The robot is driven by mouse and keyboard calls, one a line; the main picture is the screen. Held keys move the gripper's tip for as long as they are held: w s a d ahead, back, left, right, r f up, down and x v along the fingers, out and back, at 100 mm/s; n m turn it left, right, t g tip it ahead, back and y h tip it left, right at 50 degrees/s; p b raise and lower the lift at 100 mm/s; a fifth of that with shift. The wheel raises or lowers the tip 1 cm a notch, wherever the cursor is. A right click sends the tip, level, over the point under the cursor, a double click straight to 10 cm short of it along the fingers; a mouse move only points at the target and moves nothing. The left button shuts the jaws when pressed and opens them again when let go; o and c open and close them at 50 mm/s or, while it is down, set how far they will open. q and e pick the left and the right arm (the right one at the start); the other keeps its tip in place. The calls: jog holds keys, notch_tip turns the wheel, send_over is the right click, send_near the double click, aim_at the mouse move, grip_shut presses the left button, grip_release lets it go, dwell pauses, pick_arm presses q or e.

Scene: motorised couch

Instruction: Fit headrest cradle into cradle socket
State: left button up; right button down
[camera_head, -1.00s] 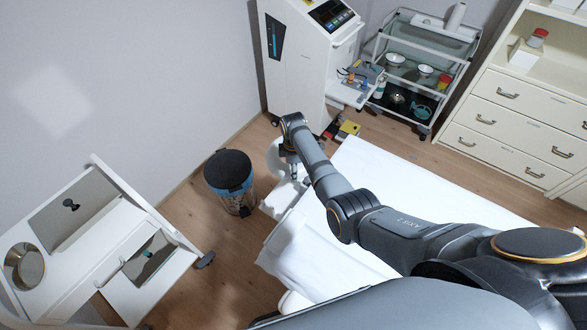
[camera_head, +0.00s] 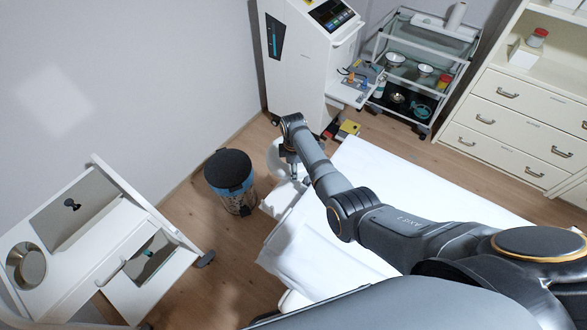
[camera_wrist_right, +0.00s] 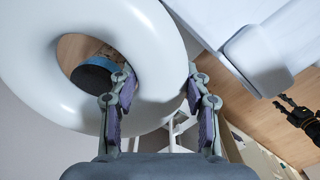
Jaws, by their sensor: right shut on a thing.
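The headrest cradle is a smooth white ring (camera_wrist_right: 70,110) that fills the left of the right wrist view. It shows only partly in the head view (camera_head: 275,154), beside the couch's far end. My right gripper (camera_wrist_right: 160,85) is shut on the ring's wall, one finger inside the hole and one outside. In the head view the same gripper (camera_head: 294,165) is small and partly hidden. The white couch (camera_head: 325,255) lies beneath my right arm; its padded end (camera_wrist_right: 262,60) is right of the ring, apart from it. I cannot make out the cradle socket. My left gripper (camera_wrist_right: 286,103) appears dark, empty and open.
A black-lidded bin (camera_head: 230,180) stands left of the couch end. A white machine (camera_head: 305,65) and a glass-shelf trolley (camera_head: 415,75) stand behind. A white cart (camera_head: 110,235) is at left, drawers (camera_head: 520,125) at right. Floor between cart and bin is clear.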

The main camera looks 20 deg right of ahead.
jog(key=shift+r+p, duration=0.1)
jog(key=shift+p, duration=0.25)
dwell(0.5)
notch_tip(320, 180, down, 8)
jog(key=b, duration=0.6)
jog(key=shift+b, duration=0.4)
dwell(2.7)
jog(key=c, duration=0.7)
grip_release()
jog(key=shift+c, duration=0.2)
jog(key=shift+o, duration=0.9)
jog(key=shift+s, duration=0.1)
notch_tip(320, 180, up, 12)
jog(key=shift+f, duration=0.1)
